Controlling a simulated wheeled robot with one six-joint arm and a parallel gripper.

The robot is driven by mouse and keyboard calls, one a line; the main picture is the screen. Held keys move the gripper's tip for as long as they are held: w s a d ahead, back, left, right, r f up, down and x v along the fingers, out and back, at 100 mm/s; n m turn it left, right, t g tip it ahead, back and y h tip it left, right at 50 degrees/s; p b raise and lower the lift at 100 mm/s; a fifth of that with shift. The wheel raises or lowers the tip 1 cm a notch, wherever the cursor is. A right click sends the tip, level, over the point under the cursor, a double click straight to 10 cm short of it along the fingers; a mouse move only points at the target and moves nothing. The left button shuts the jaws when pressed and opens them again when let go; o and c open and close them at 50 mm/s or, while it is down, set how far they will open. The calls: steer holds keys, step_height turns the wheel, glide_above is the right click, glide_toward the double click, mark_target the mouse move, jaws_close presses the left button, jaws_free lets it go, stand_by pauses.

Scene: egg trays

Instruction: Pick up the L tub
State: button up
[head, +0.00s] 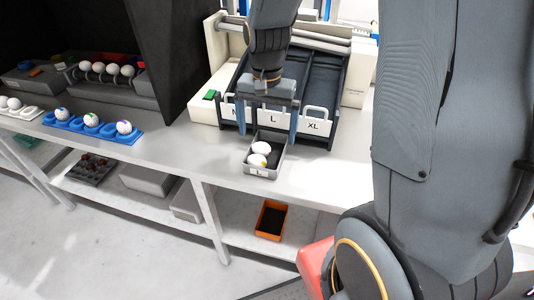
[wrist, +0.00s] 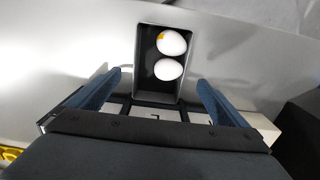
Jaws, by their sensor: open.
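A small grey tub (head: 277,165) stands on the counter in front of the lane marked L (head: 273,117).
The dark sorter lanes, including XL (head: 314,126), stand right behind the tub. A dark panel (head: 165,50) rises to the left. Blue egg trays (head: 75,124) sit on the left counter. An orange bin (head: 260,220) is on the lower shelf. The counter left of the tub is clear.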

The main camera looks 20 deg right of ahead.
mark_target(267, 147)
steer(key=f, duration=0.1)
steer(key=f+p, duration=0.1)
steer(key=f, duration=0.3)
steer(key=shift+s+a+f, duration=0.1)
steer(key=shift+s+f, duration=0.1)
steer(key=shift+s, duration=0.2)
steer(key=shift+f+p, duration=0.35)
steer(key=shift+f, duration=0.3)
steer(key=shift+w, duration=0.1)
steer(key=c, duration=1.2)
steer(key=shift+o, duration=0.2)
steer(key=shift+r, duration=0.1)
